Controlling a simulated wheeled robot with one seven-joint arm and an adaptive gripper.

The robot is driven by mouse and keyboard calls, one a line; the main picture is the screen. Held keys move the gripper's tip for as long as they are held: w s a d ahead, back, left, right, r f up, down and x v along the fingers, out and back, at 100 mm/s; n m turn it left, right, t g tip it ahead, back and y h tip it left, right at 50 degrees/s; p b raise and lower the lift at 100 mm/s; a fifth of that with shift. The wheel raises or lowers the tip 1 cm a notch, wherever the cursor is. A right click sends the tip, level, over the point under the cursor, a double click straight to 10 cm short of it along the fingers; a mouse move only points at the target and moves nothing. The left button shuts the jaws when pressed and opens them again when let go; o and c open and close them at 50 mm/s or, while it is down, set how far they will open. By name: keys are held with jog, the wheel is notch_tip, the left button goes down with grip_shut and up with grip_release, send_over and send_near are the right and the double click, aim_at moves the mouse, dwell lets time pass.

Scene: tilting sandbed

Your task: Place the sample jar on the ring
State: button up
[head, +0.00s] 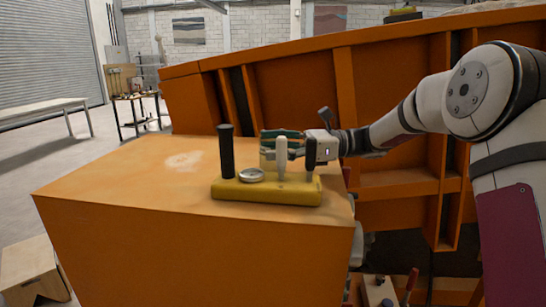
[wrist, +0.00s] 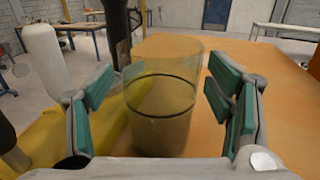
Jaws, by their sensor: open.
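The sample jar (wrist: 160,100) is a clear, brownish glass cylinder with a dark band around it. It stands upright between the fingers of my gripper (wrist: 163,84) in the wrist view, with gaps on both sides. In the head view the jar (head: 267,158) is partly hidden behind the white post, and my gripper (head: 280,140) reaches it from the right. The gripper is open, with teal pads. A pale round mark (head: 183,160) lies on the orange top, left of the jar; whether it is the ring I cannot tell.
A yellow base (head: 266,192) in front of the jar carries a tall black post (head: 226,150), a silver disc (head: 251,175), a white post (head: 282,158) and a shorter dark post (head: 310,160). The orange top (head: 120,185) is clear to the left. An orange ribbed wall (head: 300,85) rises behind.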

jog(key=c, duration=1.4)
